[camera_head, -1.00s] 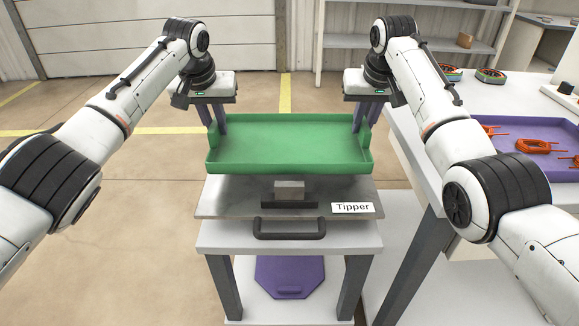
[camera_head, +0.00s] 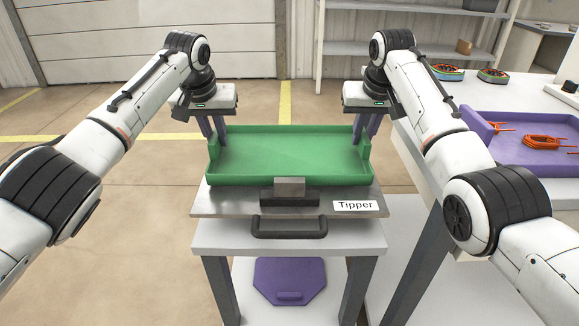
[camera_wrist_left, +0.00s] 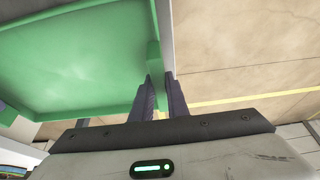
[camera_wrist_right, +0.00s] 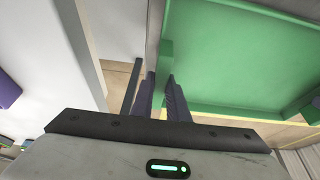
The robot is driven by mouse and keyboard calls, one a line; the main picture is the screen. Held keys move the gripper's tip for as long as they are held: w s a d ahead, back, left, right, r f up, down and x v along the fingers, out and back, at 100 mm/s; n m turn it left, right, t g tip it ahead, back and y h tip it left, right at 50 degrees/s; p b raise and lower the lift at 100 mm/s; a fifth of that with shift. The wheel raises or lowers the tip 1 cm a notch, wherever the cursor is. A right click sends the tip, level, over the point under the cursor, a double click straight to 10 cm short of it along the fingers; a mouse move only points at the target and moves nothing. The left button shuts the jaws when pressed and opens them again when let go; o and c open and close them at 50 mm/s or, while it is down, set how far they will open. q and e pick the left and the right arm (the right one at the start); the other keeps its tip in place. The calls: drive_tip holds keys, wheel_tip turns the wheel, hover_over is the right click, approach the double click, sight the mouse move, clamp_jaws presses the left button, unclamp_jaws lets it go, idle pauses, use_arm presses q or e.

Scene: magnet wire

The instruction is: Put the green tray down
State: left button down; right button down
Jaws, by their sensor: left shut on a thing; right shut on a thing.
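The green tray (camera_head: 288,155) is empty and looks level, over the metal plate of the tipper (camera_head: 228,200). My left gripper (camera_head: 214,138) is shut on the tray's left side wall, and my right gripper (camera_head: 364,136) on its right side wall. In the left wrist view the fingers (camera_wrist_left: 160,95) straddle the tray's wall (camera_wrist_left: 100,60). The right wrist view shows the right fingers (camera_wrist_right: 160,95) at the tray's other end (camera_wrist_right: 230,60). The tray's underside is hidden, so I cannot tell whether it touches the plate.
The tipper has a grey block (camera_head: 289,187) and a black handle (camera_head: 289,228) in front of the tray. A white table (camera_head: 555,98) at right holds a purple tray (camera_head: 500,155) with orange wire coils (camera_head: 545,142). A purple piece (camera_head: 289,280) lies below the tipper's stand.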

use_arm(q)
drive_tip(key=shift+a+f+b, duration=0.1)
drive_tip(key=shift+f+b, duration=0.2)
drive_tip(key=shift+f, duration=0.2)
use_arm(e)
drive_tip(key=shift+f, duration=0.5)
use_arm(q)
drive_tip(key=c, duration=1.7)
unclamp_jaws()
drive_tip(key=shift+r, duration=0.2)
use_arm(e)
drive_tip(key=c, duration=1.7)
unclamp_jaws()
drive_tip(key=shift+r, duration=0.2)
use_arm(q)
drive_tip(key=v, duration=1.2)
use_arm(e)
drive_tip(key=shift+r, duration=0.1)
drive_tip(key=v, duration=1.2)
drive_tip(key=shift+s, duration=0.1)
use_arm(q)
drive_tip(key=shift+p, duration=0.3)
